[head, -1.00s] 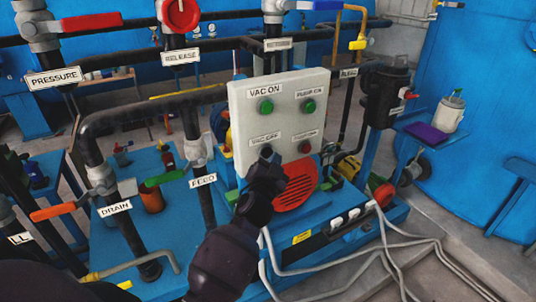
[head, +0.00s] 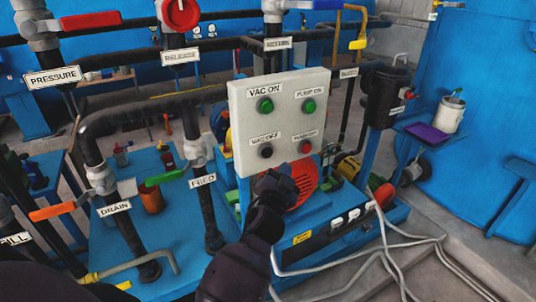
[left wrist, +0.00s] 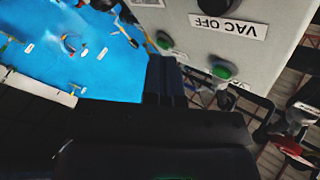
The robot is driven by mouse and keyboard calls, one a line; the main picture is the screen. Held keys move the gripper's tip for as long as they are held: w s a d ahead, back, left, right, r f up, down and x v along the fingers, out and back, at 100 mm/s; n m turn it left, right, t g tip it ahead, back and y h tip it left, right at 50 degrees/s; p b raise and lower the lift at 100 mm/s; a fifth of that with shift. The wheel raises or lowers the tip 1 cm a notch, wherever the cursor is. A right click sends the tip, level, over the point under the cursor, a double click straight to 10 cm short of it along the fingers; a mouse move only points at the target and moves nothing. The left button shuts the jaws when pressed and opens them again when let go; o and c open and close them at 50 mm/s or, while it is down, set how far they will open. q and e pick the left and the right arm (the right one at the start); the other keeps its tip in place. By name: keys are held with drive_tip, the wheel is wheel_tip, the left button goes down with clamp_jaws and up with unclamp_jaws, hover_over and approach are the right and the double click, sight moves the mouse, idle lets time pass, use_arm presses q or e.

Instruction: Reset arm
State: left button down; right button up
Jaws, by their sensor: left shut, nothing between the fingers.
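The pale control box (head: 285,128) stands in the middle of the head view. It carries a green VAC ON button (head: 265,105), a green PUMP ON button (head: 309,105), a black VAC OFF button (head: 266,151) and a red button (head: 305,147) at lower right. My left gripper (head: 276,181) is shut and empty, just below the box's lower edge in the picture. In the left wrist view its closed fingers (left wrist: 165,80) point at the box, with the VAC OFF label (left wrist: 228,25) upside down above them. My right gripper is not in view.
Pipes with a red-handled PRESSURE valve (head: 92,21), an orange-handled DRAIN valve (head: 52,211) and a green-handled FEED valve (head: 165,177) stand left. A red motor grille (head: 304,180) sits behind my gripper. Grey cables (head: 385,250) cross the lower right. A white tub (head: 449,114) stands right.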

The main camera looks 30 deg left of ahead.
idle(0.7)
use_arm(q)
drive_tip(key=s+f+n+g+h, duration=0.3)
drive_tip(key=s+f+g, duration=0.4)
drive_tip(key=s+f, duration=1.6)
drive_tip(key=s+h, duration=0.1)
drive_tip(key=s, duration=0.2)
drive_tip(key=shift+s+f+n+h, duration=0.15)
drive_tip(key=shift+f+n+h, duration=0.1)
drive_tip(key=shift+n+h, duration=0.05)
